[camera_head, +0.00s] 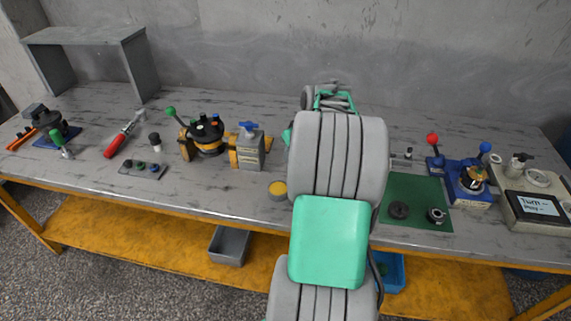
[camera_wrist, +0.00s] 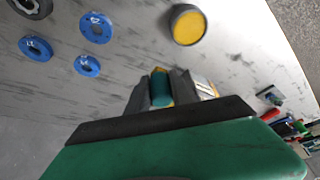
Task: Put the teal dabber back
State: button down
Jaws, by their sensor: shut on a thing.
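The teal dabber (camera_wrist: 160,88) shows in the wrist view, upright in the picture between the two grey fingers of my gripper (camera_wrist: 161,84). My gripper is shut on it. A little yellow shows at the dabber's edge, and its lower part is hidden by my gripper. In the head view my arm hides both the gripper and the dabber. A round dark pot with a yellow top (camera_wrist: 188,25) lies beyond the fingertips in the wrist view, apart from the dabber. It also shows in the head view, left of my arm (camera_head: 278,190).
Blue rings (camera_wrist: 95,27) lie left of the gripper in the wrist view. In the head view, a grey valve block (camera_head: 250,150) stands left of my arm and a green mat (camera_head: 418,190) lies right. Bare bench (camera_head: 225,190) shows left of the yellow-topped pot.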

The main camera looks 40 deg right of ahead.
send_over(283, 170)
jog(key=s, duration=0.1)
notch_tip(283, 170, down, 6)
jog(key=shift+s+f+p, duration=0.1)
jog(key=shift+f+p, duration=0.1)
jog(key=shift+p, duration=0.2)
notch_tip(283, 170, down, 3)
jog(key=shift+r+p, duration=0.15)
jog(key=shift+p, duration=0.25)
jog(key=shift+s, duration=0.1)
jog(key=shift+f+b, duration=0.3)
jog(key=shift+b, duration=0.05)
jog(key=c, duration=1.1)
grip_release()
jog(key=shift+r, duration=0.1)
